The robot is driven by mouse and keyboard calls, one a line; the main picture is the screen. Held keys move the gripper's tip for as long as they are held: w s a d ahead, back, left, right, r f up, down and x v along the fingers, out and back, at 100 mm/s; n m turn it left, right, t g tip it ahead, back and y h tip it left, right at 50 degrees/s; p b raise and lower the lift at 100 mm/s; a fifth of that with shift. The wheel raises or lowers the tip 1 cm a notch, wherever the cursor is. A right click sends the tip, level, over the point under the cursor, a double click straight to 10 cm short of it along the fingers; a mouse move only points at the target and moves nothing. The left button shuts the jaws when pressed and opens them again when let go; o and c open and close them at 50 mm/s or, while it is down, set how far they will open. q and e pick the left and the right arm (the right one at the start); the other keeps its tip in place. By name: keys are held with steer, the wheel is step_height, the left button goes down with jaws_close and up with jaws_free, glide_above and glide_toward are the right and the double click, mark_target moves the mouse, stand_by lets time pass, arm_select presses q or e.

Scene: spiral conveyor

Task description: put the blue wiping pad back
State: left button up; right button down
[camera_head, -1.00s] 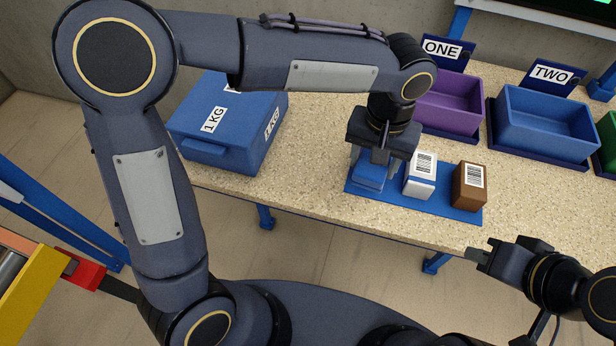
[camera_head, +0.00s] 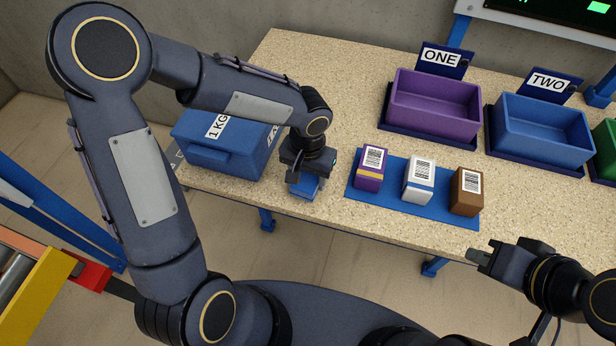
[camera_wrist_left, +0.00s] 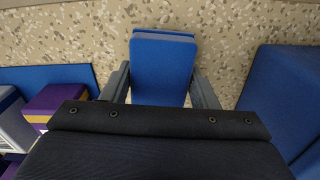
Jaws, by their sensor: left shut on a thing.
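The blue wiping pad (camera_head: 304,188) is held in my left gripper (camera_head: 304,182), by the front edge of the speckled table between the blue 1 KG box and the blue mat. In the left wrist view the pad (camera_wrist_left: 163,70) sits between the two grey fingers of the left gripper (camera_wrist_left: 163,88), which touch its sides. I cannot tell whether the pad touches the table. My right gripper (camera_head: 480,257) is off the table's front edge at the lower right, empty; its finger gap is not clear.
The blue 1 KG box (camera_head: 215,160) stands close left of the left gripper. Purple (camera_head: 369,170), white (camera_head: 418,180) and brown (camera_head: 467,191) boxes stand on the blue mat (camera_head: 398,207). Purple bin ONE (camera_head: 435,122) and blue bin TWO (camera_head: 540,145) stand behind. The table's middle back is clear.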

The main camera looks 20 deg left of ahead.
arm_select(q)
steer(key=shift+f, duration=0.65)
steer(key=shift+f, duration=0.15)
steer(key=o, duration=1)
